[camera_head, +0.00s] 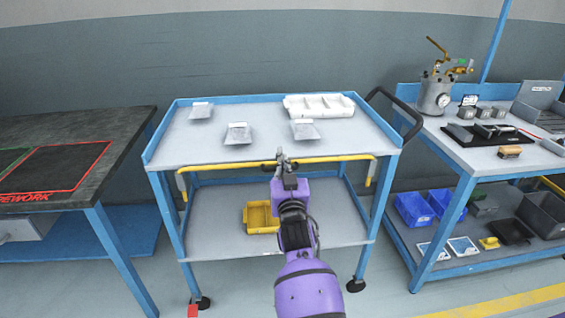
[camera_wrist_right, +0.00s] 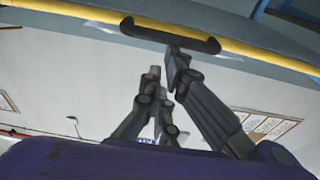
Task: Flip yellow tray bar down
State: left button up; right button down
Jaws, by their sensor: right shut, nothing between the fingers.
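The yellow tray bar (camera_head: 335,158) runs along the front of the blue cart's top tray (camera_head: 215,152), close to the tray's front edge. Its ends bend down at both sides. In the right wrist view the bar (camera_wrist_right: 265,47) crosses the top, with a black grip (camera_wrist_right: 168,35) at its middle. My right gripper (camera_head: 283,160) is at the middle of the bar and hides part of it. In the wrist view its fingers (camera_wrist_right: 164,72) are just below the black grip, shut and empty; I cannot tell whether a fingertip touches the grip. My left gripper is not in view.
A white divided bin (camera_head: 319,106) and several small plates with labels sit on the top tray. A yellow bin (camera_head: 261,217) is on the lower shelf. A dark bench (camera_head: 110,135) stands left, and a loaded blue bench (camera_head: 490,160) stands right. The cart's black handle (camera_head: 412,118) sticks out right.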

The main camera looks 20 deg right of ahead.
notch_tip(320, 180, up, 5)
jog(key=p, duration=0.3)
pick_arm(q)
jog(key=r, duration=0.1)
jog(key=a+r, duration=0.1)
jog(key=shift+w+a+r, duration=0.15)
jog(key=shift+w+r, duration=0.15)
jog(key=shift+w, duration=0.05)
pick_arm(e)
jog(key=f+v, duration=0.1)
jog(key=v, duration=0.8)
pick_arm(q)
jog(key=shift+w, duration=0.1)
pick_arm(e)
jog(key=shift+s+f, duration=0.1)
jog(key=shift+f, duration=0.15)
